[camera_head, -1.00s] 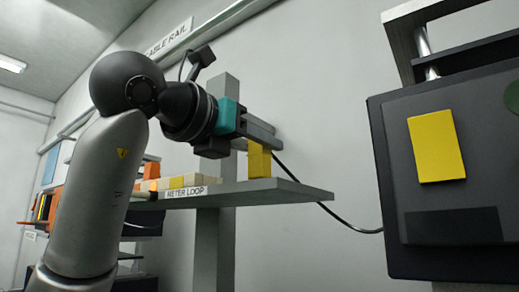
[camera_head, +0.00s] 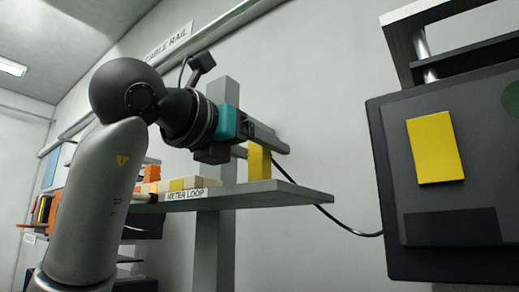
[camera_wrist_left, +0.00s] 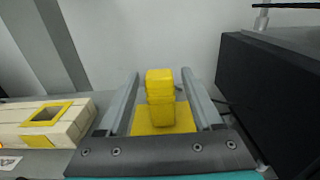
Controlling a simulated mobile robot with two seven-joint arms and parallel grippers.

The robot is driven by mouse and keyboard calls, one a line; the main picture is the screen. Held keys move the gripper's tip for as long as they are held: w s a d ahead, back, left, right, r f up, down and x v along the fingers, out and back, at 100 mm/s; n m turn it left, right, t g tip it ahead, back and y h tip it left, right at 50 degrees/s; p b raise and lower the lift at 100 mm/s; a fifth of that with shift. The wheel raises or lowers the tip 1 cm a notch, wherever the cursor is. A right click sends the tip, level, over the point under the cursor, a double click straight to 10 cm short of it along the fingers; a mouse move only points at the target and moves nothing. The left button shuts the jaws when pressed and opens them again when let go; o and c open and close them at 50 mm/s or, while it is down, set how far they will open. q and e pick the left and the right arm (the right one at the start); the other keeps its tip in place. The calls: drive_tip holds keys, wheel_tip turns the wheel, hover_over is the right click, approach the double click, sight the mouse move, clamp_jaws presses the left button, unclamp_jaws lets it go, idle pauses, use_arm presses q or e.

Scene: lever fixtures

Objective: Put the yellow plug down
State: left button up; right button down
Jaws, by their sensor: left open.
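The yellow plug (camera_head: 259,164) stands upright on the grey shelf labelled METER LOOP (camera_head: 285,192). In the left wrist view the plug (camera_wrist_left: 160,98) stands over a yellow square patch (camera_wrist_left: 184,122) on the shelf. My left gripper (camera_head: 272,143) is at the plug's upper part. In the left wrist view its two fingers (camera_wrist_left: 163,92) are spread on either side of the plug, with gaps showing between them and it. The plug's far side is hidden. My right gripper is not in view.
A row of pale blocks with yellow parts (camera_wrist_left: 45,124) lies left of the gripper on the shelf. A dark panel with a yellow plate (camera_head: 436,147) stands at the right. A black cable (camera_head: 345,222) hangs behind the shelf. A grey post (camera_head: 223,92) rises behind the arm.

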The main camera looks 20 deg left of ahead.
use_arm(q)
drive_tip(key=shift+s+r, duration=0.15)
drive_tip(key=shift+r, duration=0.05)
drive_tip(key=b+v, duration=0.2)
drive_tip(key=v, duration=0.9)
drive_tip(key=shift+s+a, duration=0.15)
drive_tip(key=shift+s, duration=0.2)
